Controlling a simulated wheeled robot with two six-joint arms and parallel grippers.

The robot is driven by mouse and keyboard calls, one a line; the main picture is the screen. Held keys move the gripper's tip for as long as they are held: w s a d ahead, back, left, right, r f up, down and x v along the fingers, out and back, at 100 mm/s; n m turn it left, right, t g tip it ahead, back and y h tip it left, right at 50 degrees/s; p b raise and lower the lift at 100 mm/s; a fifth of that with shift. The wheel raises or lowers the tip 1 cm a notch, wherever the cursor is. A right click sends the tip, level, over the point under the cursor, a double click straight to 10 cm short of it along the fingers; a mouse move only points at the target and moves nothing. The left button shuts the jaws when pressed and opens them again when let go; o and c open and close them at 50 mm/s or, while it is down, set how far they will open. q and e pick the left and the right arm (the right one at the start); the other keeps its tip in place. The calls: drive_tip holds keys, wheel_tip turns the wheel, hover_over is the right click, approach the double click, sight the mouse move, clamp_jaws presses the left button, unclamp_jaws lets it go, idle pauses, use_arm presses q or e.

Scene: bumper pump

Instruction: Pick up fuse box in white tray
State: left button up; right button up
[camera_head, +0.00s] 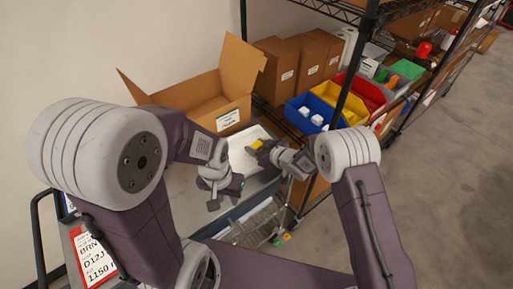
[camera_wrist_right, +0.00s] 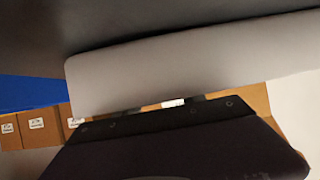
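The white tray (camera_head: 243,158) lies on the grey bench surface in front of the open cardboard box, partly hidden by my arms. A small yellow thing (camera_head: 257,144) shows over the tray at the tip of my right gripper (camera_head: 262,151); it may be the fuse box. I cannot tell whether the fingers hold it or are only beside it. My left gripper (camera_head: 225,195) is at the tray's near left side, its fingers apart and nothing seen between them. The right wrist view is filled by close grey and black surfaces, and no fuse box can be made out there.
An open cardboard box (camera_head: 222,98) stands behind the tray. Blue (camera_head: 312,113), yellow (camera_head: 337,97) and red bins sit on the rack at right, by a dark post. Closed cartons (camera_head: 310,55) stand behind. A wire basket (camera_head: 258,224) is below. Open floor lies at right.

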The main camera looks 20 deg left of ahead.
sight(257, 142)
drive_tip(key=c, duration=0.7)
drive_tip(key=shift+r, duration=0.1)
